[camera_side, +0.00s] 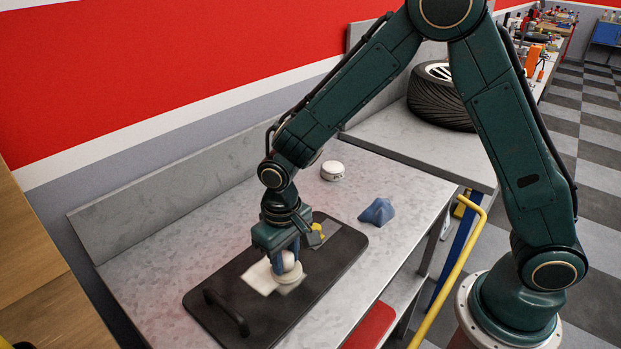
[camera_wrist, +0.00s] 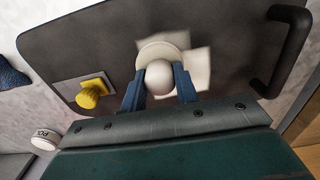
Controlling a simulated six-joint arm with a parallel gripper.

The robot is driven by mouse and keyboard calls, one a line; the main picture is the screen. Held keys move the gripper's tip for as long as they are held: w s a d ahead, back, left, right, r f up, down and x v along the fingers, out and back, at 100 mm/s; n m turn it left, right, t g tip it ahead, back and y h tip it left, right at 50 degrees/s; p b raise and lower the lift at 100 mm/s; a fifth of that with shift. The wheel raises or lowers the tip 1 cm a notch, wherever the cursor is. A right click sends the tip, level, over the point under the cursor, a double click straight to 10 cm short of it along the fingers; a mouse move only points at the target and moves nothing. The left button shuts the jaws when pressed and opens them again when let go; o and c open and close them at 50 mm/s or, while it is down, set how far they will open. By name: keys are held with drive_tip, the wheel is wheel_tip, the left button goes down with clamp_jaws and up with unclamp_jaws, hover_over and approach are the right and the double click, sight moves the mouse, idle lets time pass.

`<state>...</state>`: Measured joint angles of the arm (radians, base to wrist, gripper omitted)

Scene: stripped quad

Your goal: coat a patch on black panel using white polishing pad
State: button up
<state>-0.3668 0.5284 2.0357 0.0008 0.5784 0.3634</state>
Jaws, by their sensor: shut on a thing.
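The black panel (camera_side: 234,287) lies flat on the metal bench and has a dark handle at its near left end. My gripper (camera_side: 283,258) is over the panel, pointing down. In the wrist view its blue fingers (camera_wrist: 158,88) are shut on the round knob of the white polishing pad (camera_wrist: 150,50). The pad also shows in the side view (camera_side: 289,274), at the panel's surface; exact contact is hard to tell. A whitish coated patch (camera_side: 258,279) shows on the panel beside and partly under the pad.
A yellow knob (camera_wrist: 90,94) on a grey square plate (camera_wrist: 68,90) sits at the panel's other end. A round white tin (camera_side: 332,171) and a blue wedge-like object (camera_side: 377,211) stand on the bench (camera_side: 150,252). A tire (camera_side: 440,97) lies behind.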

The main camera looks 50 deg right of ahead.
drive_tip(key=shift+a, duration=3.55)
drive_tip(key=shift+d, duration=5.05)
wheel_tip(320, 180, up, 8)
drive_tip(key=shift+a, duration=0.15)
